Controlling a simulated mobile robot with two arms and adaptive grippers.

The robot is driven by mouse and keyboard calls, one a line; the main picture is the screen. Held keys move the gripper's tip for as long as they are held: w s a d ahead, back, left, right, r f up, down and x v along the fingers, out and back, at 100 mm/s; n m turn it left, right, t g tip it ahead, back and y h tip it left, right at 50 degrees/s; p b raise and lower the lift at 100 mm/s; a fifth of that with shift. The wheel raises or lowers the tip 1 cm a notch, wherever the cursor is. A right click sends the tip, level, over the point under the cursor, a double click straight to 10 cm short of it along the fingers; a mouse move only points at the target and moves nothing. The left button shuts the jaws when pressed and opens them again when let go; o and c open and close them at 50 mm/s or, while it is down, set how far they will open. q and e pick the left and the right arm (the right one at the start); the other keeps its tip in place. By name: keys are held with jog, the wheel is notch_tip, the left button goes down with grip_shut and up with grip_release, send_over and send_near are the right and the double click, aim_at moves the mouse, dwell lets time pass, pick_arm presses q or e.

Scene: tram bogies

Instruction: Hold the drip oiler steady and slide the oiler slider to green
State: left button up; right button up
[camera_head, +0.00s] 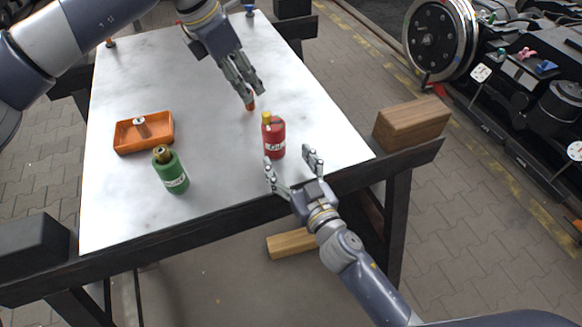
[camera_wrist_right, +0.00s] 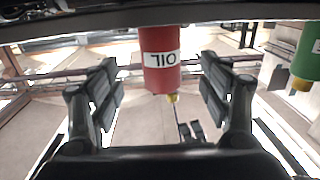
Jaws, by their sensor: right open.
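A red bottle labelled "OIL" (camera_head: 275,141) with a yellow top stands upright near the right front part of the table. I take it for the drip oiler; I cannot make out its slider. My right gripper (camera_head: 291,168) is open at the table's front edge, just in front of the red bottle. In the right wrist view the red bottle (camera_wrist_right: 160,76) appears between the two open fingers (camera_wrist_right: 160,95), with no clear contact. My left gripper (camera_head: 251,98) points down behind the red bottle, with a small orange-brown piece (camera_head: 250,105) at its fingertips; whether it grips this is unclear.
A green bottle (camera_head: 171,172) stands at the front left, also in the right wrist view (camera_wrist_right: 309,55). An orange tray (camera_head: 125,146) with a small pale part lies behind it. A wooden block (camera_head: 412,124) is at the right edge. The table's middle (camera_head: 205,105) is clear.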

aim_at(274, 138)
jog(key=x, duration=0.9)
jog(key=shift+a, duration=0.1)
